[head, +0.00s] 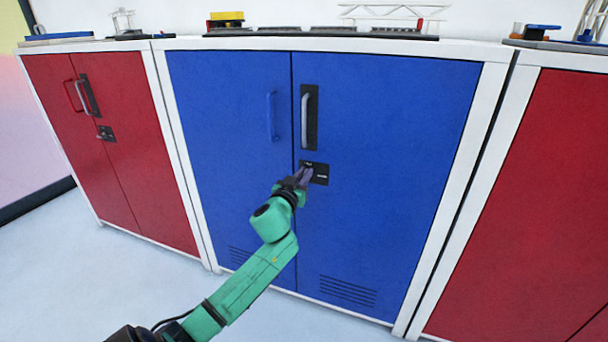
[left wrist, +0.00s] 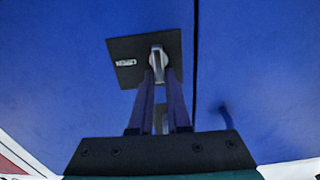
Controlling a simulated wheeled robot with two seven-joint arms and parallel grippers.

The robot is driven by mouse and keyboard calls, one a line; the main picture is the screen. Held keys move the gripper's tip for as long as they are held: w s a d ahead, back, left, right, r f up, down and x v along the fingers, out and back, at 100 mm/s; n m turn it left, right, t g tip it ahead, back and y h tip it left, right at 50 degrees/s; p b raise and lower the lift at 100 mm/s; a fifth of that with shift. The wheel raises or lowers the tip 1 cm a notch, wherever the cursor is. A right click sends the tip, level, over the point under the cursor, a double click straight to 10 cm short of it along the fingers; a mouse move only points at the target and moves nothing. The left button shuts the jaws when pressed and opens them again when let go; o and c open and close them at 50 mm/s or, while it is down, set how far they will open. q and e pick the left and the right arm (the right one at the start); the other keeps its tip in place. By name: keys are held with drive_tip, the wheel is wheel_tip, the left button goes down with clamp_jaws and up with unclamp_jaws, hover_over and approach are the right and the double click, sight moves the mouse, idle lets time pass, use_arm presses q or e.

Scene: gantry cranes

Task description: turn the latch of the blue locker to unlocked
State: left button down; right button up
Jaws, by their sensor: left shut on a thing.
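The blue locker (head: 390,130) stands in the middle of the head view with both doors shut. Its black latch plate (head: 320,173) sits below the silver door handle (head: 305,120), close to the seam between the doors. My left gripper (head: 303,174) is at the plate, its fingers partly covering it. In the left wrist view the latch knob (left wrist: 157,58), small and silver, stands on the black plate (left wrist: 125,72). The fingertips of my left gripper (left wrist: 159,75) are closed on the knob from both sides. A small pale marking is on the plate; I cannot read it. My right gripper is not in view.
A red locker (head: 125,150) stands to the left and another red locker (head: 530,200) to the right. A blue handle (head: 272,116) sticks out of the left blue door. Models stand on the white top (head: 460,47). The floor (head: 90,270) in front is clear at left.

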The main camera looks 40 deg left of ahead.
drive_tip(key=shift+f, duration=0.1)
use_arm(q)
drive_tip(key=m, duration=0.6)
drive_tip(key=d+f+m+p, duration=0.1)
drive_tip(key=m, duration=0.5)
drive_tip(key=f+m+p, duration=0.1)
drive_tip(key=m, duration=0.4)
drive_tip(key=shift+w+d+m, duration=0.3)
drive_tip(key=shift+d+m, duration=0.1)
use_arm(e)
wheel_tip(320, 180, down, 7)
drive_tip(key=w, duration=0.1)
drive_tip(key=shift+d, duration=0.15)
use_arm(q)
drive_tip(key=c, duration=0.9)
unclamp_jaws()
